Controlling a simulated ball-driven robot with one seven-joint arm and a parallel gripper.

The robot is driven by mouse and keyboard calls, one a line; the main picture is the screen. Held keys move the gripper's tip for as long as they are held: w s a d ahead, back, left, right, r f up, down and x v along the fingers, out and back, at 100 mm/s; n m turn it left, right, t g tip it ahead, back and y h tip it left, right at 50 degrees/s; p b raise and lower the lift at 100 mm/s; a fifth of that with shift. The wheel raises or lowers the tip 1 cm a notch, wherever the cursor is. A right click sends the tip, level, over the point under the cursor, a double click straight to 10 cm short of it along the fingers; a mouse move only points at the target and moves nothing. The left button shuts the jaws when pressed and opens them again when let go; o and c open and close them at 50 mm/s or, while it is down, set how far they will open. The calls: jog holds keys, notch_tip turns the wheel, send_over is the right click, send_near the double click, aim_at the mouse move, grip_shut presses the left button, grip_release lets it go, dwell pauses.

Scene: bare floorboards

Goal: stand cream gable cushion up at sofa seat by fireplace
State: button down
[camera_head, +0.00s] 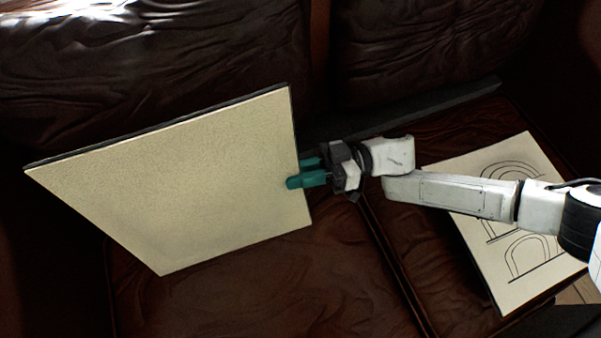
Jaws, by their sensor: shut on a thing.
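The cream gable cushion (180,180) is a flat, plain cream panel with a thin dark top edge. It is raised and tilted in front of the sofa's left backrest. My gripper (300,176), with teal fingertips, is shut on its right edge. The far finger is partly hidden behind the cushion. The sofa seat (320,290) is dark brown wrinkled leather below it. I cannot tell whether the cushion's lowest corner touches the seat. The fireplace is not in view.
A second cream panel with black arch line drawings (490,165) lies on the right seat, partly under my arm. A long dark flat bar (420,112) lies along the foot of the backrest (430,45). Wooden floor (580,291) shows at the lower right.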

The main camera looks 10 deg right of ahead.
jog(key=shift+r, duration=0.1)
jog(key=c, duration=1)
grip_release()
jog(key=shift+o, duration=0.2)
jog(key=shift+d, duration=0.15)
jog(key=w+d, duration=0.1)
jog(key=d, duration=0.9)
jog(key=shift+w+d+f, duration=0.2)
jog(key=shift+w+f, duration=0.1)
jog(key=shift+f, duration=0.15)
